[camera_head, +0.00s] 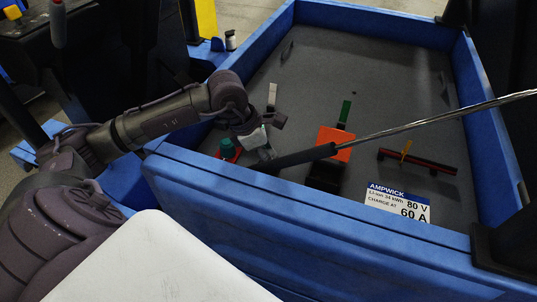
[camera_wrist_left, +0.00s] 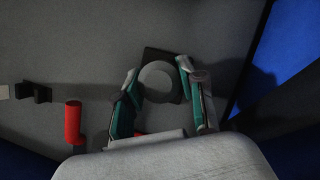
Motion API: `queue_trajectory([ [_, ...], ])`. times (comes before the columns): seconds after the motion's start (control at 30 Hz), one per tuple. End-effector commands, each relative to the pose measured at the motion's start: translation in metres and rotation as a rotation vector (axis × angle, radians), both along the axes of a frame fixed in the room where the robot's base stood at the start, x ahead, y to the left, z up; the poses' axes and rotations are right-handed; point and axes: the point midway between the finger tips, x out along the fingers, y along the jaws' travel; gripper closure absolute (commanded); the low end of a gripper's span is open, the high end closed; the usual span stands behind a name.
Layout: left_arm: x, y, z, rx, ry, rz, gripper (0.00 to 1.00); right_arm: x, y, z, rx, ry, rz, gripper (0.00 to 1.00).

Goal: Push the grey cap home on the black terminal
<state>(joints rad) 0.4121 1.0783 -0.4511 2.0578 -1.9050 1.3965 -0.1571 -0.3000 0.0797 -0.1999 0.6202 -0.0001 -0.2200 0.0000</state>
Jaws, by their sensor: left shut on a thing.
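My left gripper (camera_head: 249,153) reaches down into the blue-walled bay from the left in the head view. In the left wrist view its teal fingers (camera_wrist_left: 157,67) stand on both sides of the round grey cap (camera_wrist_left: 158,80) and are shut on it. A black square piece (camera_wrist_left: 151,54), apparently the black terminal's base, shows behind the cap. The contact between cap and terminal is hidden, so I cannot tell how far on it sits. In the head view, the arm and gripper hide the cap. My right gripper is not in view.
A red cylinder (camera_wrist_left: 73,122) stands left of the fingers. A rod with a black sleeve (camera_head: 305,157) slants over the bay, right of my gripper. An orange plate (camera_head: 336,143) and a dark red bar (camera_head: 420,163) lie farther right. The blue front wall (camera_head: 300,220) is close.

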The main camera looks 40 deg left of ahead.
Motion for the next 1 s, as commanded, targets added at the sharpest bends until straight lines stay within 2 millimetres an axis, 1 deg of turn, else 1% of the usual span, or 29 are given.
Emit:
queue_trajectory([
  [0.2, 0.000, 0.000, -0.005, 0.000, 0.000, 0.000, 0.74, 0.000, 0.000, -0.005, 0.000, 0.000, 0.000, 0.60],
  [0.23, 0.000, 0.000, -0.004, 0.000, 0.000, 0.000, 0.55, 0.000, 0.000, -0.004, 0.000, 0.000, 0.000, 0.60],
  [0.37, 0.000, 0.000, -0.004, 0.000, 0.000, 0.000, 0.33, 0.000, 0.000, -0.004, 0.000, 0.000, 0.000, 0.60],
  [0.4, 0.000, 0.000, -0.004, 0.000, 0.000, 0.000, 0.31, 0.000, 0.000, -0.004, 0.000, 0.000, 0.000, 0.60],
  [0.67, 0.000, 0.000, -0.004, 0.000, 0.000, 0.000, 0.31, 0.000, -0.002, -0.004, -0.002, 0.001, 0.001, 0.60],
  [0.77, -0.001, 0.002, 0.001, 0.000, -0.001, 0.000, 0.31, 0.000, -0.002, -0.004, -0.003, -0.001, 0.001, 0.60],
  [0.87, -0.004, 0.006, 0.013, 0.002, -0.003, 0.002, 0.31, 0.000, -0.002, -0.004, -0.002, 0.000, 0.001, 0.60],
  [1.0, -0.011, 0.015, 0.040, 0.005, -0.004, 0.001, 0.31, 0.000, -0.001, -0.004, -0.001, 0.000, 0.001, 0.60],
])
